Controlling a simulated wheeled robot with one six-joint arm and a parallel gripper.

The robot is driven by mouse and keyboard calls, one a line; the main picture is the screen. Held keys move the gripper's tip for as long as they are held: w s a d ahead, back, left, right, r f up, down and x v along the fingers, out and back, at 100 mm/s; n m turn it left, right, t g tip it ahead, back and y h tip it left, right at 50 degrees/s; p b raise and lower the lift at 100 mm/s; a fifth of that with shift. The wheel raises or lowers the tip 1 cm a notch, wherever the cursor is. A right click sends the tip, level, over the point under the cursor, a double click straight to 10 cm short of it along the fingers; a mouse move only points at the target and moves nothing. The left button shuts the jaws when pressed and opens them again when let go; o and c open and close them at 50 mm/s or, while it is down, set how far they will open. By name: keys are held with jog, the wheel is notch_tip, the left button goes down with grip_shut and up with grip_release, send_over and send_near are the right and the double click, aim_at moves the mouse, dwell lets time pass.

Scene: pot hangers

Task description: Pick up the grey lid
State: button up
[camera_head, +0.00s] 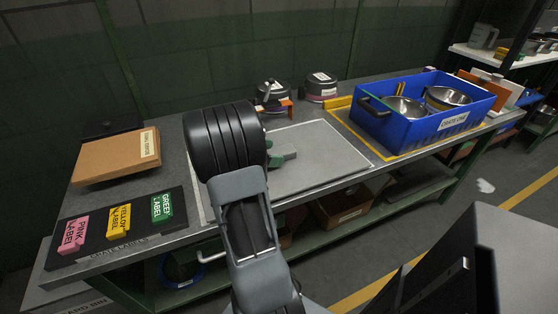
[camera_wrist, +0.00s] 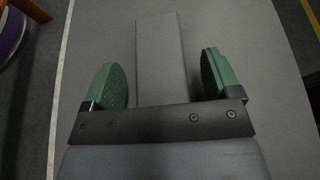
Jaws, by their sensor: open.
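My gripper (camera_wrist: 165,85) is open, its two green fingers standing apart on either side of a plain grey rectangular piece (camera_wrist: 161,45). The piece's near end is hidden behind the dark gripper bar, and I see a gap between it and each finger. In the head view the grey piece (camera_head: 287,151) shows over the grey mat, beside a green finger of my gripper (camera_head: 274,156), with my arm covering part of the area. I cannot tell for sure that this piece is the grey lid, nor its height above the mat.
The white-edged grey mat (camera_head: 325,165) is otherwise clear. A blue crate (camera_head: 403,122) with metal pots stands at right. Two dark pots (camera_head: 321,84) stand at the back. A brown box (camera_head: 112,160) and a label board (camera_head: 91,236) with pink, yellow and green labels lie at left.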

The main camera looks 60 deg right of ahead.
jog(key=shift+s+d+f, duration=0.25)
jog(key=shift+s+d, duration=0.05)
jog(key=shift+d, duration=0.1)
jog(key=shift+c, duration=0.3)
jog(key=shift+r, duration=0.1)
jog(key=c, duration=1.2)
